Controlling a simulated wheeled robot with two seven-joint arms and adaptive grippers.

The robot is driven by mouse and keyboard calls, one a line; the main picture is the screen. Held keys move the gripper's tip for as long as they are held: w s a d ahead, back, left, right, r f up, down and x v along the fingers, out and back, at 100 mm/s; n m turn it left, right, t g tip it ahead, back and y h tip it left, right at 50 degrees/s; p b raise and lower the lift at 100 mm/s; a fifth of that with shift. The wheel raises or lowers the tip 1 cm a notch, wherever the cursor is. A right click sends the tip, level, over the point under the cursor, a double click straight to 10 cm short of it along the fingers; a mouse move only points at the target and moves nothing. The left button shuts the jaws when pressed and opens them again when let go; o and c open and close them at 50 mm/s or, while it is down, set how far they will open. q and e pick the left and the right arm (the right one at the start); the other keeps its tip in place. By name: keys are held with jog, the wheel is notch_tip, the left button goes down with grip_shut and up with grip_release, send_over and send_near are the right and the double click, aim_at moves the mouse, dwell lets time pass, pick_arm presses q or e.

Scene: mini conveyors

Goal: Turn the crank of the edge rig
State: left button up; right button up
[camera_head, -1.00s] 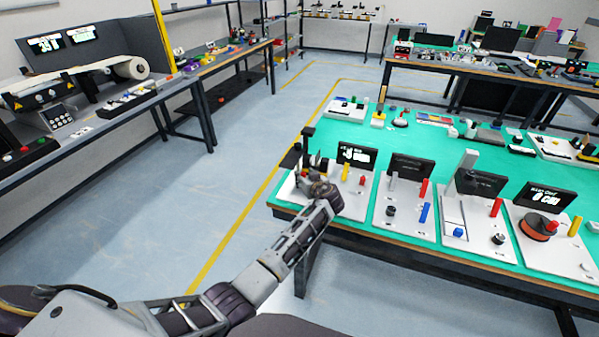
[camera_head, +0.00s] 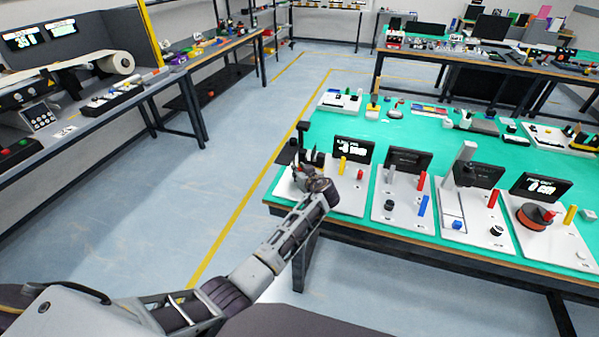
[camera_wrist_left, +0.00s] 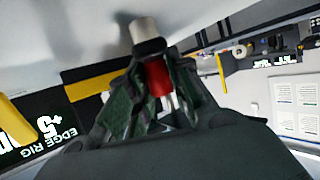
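The edge rig is the leftmost station on the green tabletop, with a pale base plate (camera_head: 347,203) and a black display (camera_head: 352,150). In the left wrist view its display (camera_wrist_left: 40,132) appears upside down and reads "EDGE RIG". My left gripper (camera_head: 303,171) is at the rig's left side, over the plate. In the left wrist view the gripper (camera_wrist_left: 160,75) has its dark fingers closed around a red crank handle (camera_wrist_left: 157,78), beside a silver cylinder (camera_wrist_left: 147,32). The rest of the crank is hidden by the gripper. My right gripper is not in view.
A yellow post (camera_head: 342,166) and a red knob (camera_head: 360,174) stand on the rig's plate near the gripper. Other rigs with displays (camera_head: 543,187) stand to the right. The table's front edge is close under my forearm. The floor to the left is clear.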

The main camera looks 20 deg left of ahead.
pick_arm(q)
grip_shut()
jog(key=shift+m, duration=0.3)
jog(key=shift+w+d+m+t+h, duration=0.15)
jog(key=shift+m+t+h, duration=0.2)
jog(key=shift+h, duration=0.25)
jog(key=shift+d+r+m+t+h+p, duration=0.1)
jog(key=shift+d+m+t+h+p, duration=0.25)
jog(key=shift+m+h+p, duration=0.5)
jog(key=shift+w+d+m+t+h+p, duration=0.1)
jog(key=shift+d+m+t+h+p, duration=0.15)
jog(key=shift+m+h+p, duration=0.25)
jog(key=shift+d+m+t+h+p, duration=0.1)
jog(key=shift+m+t+h+p, duration=0.25)
jog(key=shift+h, duration=0.3)
jog(key=shift+d+m+h+p, duration=0.2)
jog(key=shift+m+h+p, duration=0.1)
jog(key=shift+m+h, duration=0.3)
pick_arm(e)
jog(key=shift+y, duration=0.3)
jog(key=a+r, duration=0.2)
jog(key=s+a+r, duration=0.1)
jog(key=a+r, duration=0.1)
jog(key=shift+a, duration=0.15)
